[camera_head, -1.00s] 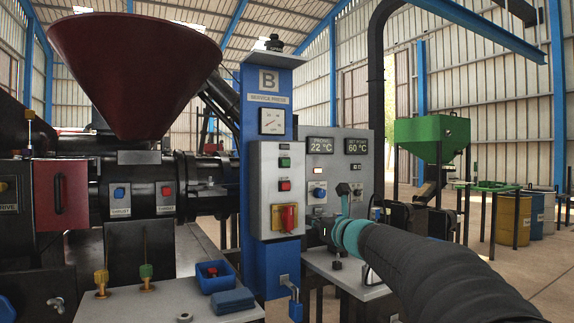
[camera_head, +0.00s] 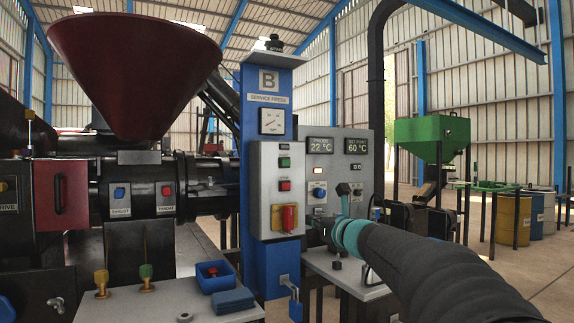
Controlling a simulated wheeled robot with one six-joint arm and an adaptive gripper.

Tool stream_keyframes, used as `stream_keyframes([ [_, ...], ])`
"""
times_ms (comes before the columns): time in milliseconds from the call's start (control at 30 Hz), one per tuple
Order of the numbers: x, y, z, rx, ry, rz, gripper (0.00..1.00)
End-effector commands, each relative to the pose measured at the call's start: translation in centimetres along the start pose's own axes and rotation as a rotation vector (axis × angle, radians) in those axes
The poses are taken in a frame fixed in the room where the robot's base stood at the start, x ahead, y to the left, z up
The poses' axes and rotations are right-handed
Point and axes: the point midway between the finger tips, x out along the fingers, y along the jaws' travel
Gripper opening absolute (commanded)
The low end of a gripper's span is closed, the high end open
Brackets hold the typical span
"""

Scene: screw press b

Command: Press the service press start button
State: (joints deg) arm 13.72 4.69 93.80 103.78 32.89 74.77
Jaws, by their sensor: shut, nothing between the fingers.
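The service press B (camera_head: 266,180) is a blue column with a pale control box (camera_head: 277,190) on its front. The box carries a green button (camera_head: 285,162), a red button (camera_head: 285,185) and a red handle (camera_head: 289,217) on a yellow plate. Labels beside the buttons are too small to read. My arm, in a dark sleeve with a teal ring, reaches in from the lower right. My gripper (camera_head: 320,229), small and partly hidden by my wrist, is shut and empty. It is right of and below the control box, apart from both buttons.
A grey panel (camera_head: 366,190) with temperature displays stands behind my wrist. A dark red hopper (camera_head: 133,70) rises at left. A bench (camera_head: 165,305) in front holds a blue tray (camera_head: 216,277) and a blue block (camera_head: 233,300). A blue padlock (camera_head: 294,309) hangs below the column.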

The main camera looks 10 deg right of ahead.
Motion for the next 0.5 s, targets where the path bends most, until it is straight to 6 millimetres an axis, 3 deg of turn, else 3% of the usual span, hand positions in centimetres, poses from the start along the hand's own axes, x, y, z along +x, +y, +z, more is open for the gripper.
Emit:
stream_keyframes([
  [267,0.5,1.0,-0.4,0.001,0.002,0.017,0.0],
  [500,3.1,6.4,-2.1,-0.035,0.018,0.109,0.0],
])
